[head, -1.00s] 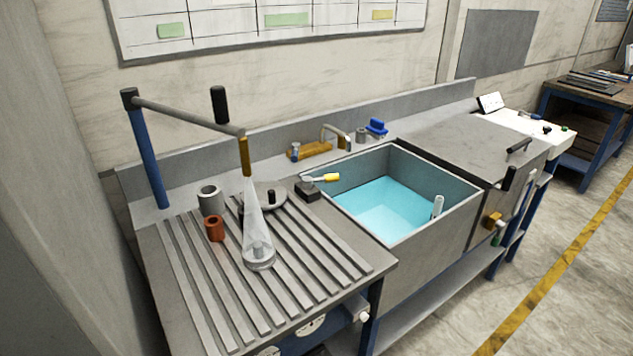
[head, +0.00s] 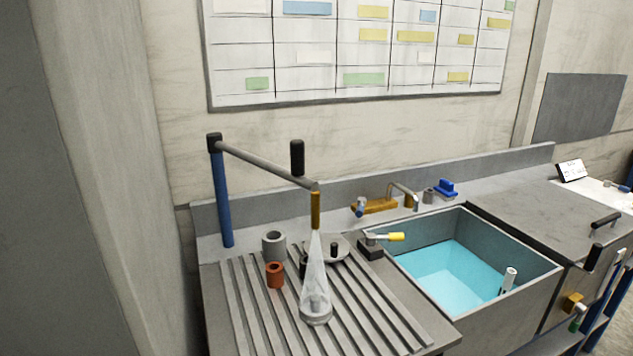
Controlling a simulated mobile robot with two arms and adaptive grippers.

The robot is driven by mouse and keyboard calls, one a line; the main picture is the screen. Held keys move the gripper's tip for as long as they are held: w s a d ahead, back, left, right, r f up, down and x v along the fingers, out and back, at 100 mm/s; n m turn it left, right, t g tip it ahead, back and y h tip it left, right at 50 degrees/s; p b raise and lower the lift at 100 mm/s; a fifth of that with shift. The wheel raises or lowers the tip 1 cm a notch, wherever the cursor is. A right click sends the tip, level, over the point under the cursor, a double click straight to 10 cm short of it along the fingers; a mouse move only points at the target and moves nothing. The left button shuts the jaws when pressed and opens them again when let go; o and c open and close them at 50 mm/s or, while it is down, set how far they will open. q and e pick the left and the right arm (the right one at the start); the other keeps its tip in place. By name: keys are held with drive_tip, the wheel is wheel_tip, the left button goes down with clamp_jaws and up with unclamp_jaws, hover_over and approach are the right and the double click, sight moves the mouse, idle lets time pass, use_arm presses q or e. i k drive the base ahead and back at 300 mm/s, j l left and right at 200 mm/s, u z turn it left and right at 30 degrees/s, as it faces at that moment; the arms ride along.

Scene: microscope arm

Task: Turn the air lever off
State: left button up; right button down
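A small lever with a yellow grip (head: 396,237) sits on a dark block (head: 370,247) at the left rim of the sink. Its handle points right, toward the water; this looks like the air lever, but no label is readable. An arm on a blue post (head: 222,195) carries a black upright handle (head: 297,158) and a brass nozzle (head: 315,210). A pale translucent cone spreads down from the nozzle to a round clear piece (head: 316,311) on the ribbed board. Neither of my grippers shows in the head view.
A sink (head: 520,313) with blue water is right of the ribbed drainboard (head: 245,310). A grey cup (head: 273,245), an orange cup (head: 275,275) and a round lid (head: 328,249) stand on the board. A brass tap (head: 375,206) and blue object (head: 446,188) are behind the sink.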

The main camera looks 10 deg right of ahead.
sight(371, 239)
drive_tip(key=i+l, duration=0.15)
drive_tip(key=l, duration=0.2)
drive_tip(key=i+l+u, duration=0.15)
drive_tip(key=l, duration=0.15)
drive_tip(key=i+l, duration=0.15)
drive_tip(key=l, duration=0.2)
drive_tip(key=i+l+u, duration=0.1)
drive_tip(key=l, duration=0.25)
